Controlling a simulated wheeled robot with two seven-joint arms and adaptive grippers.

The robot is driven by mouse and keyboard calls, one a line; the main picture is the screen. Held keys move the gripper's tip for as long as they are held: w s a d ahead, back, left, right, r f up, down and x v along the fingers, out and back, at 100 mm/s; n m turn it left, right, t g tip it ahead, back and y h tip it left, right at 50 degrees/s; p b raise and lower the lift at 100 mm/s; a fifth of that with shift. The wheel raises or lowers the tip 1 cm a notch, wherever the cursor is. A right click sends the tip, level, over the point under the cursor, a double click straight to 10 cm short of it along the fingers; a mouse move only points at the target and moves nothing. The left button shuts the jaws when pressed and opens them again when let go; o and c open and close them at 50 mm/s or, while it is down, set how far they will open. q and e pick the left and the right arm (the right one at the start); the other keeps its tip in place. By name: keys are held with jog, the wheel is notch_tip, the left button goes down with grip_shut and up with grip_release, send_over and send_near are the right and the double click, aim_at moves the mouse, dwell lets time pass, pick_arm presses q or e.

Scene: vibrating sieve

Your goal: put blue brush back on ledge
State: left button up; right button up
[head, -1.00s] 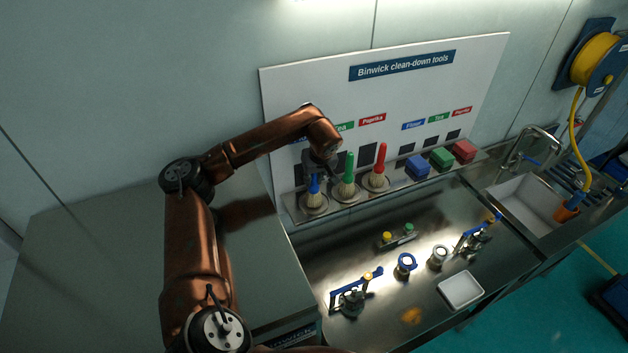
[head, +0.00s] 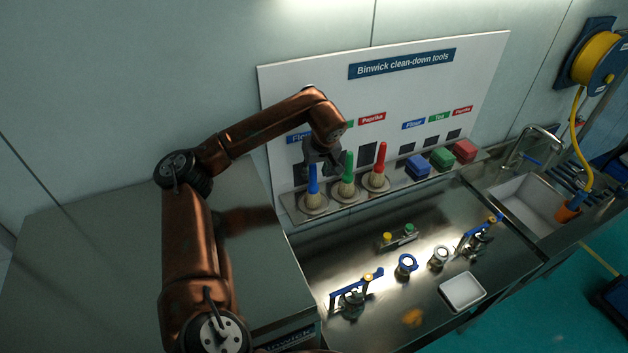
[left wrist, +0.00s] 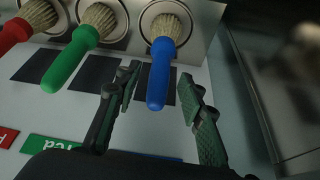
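The blue brush (head: 313,188) stands upright, bristles down, in the leftmost round holder on the ledge (head: 410,184), below the blue Flour label. In the left wrist view the blue brush (left wrist: 159,75) shows its handle pointing toward my gripper, its bristles at the round holder. My left gripper (head: 318,160) is just above the handle's top. In the left wrist view the left gripper (left wrist: 162,92) has its fingers spread, one each side of the handle's end, with gaps and no contact. My right gripper is not in view.
A green brush (head: 347,175) and a red brush (head: 380,165) stand right beside it. Blue, green and red blocks (head: 441,158) sit further right on the ledge. The steel bench below holds clamps, small cups and a white tray (head: 462,291).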

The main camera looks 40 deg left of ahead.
pick_arm(q)
jog(key=b+v, duration=0.1)
jog(key=v, duration=0.5)
jog(key=shift+r, duration=0.25)
